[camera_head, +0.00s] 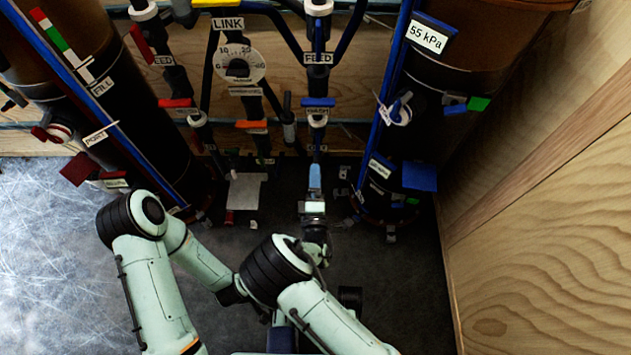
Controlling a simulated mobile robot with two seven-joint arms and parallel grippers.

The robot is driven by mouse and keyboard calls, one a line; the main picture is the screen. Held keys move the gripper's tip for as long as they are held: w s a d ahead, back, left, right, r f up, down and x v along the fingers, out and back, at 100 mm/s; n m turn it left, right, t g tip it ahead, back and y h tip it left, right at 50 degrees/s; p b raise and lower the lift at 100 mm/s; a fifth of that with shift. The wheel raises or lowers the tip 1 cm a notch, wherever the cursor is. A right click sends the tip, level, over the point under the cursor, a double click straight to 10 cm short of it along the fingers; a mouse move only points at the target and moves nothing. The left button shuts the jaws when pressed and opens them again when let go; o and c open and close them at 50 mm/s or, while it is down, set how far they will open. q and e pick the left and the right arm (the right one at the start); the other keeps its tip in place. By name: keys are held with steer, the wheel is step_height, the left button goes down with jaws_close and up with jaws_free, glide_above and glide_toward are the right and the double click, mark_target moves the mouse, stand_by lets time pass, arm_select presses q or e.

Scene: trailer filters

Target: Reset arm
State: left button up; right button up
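My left arm (151,290) comes in from the lower left and bends at a dark elbow joint. Its forearm runs down to the right and goes behind my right arm, so the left gripper is hidden. My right arm (335,318) rises from the bottom to a dark elbow (273,268). Beyond that elbow a dark wrist and gripper body (315,222) point up the picture, seemingly my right gripper. A pale block and a narrow blue piece show at its end, below the central FEED pipe (317,130). Whether its fingers are open or hold anything is unclear.
Large dark cylinders stand at left (110,90) and right (440,110), with blue strips and labels. Between them are pipes, coloured valve handles and a round dial (239,62). A wooden wall (550,240) bounds the right. A pale plate (245,190) and small pieces lie on the floor.

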stand_by(0.3)
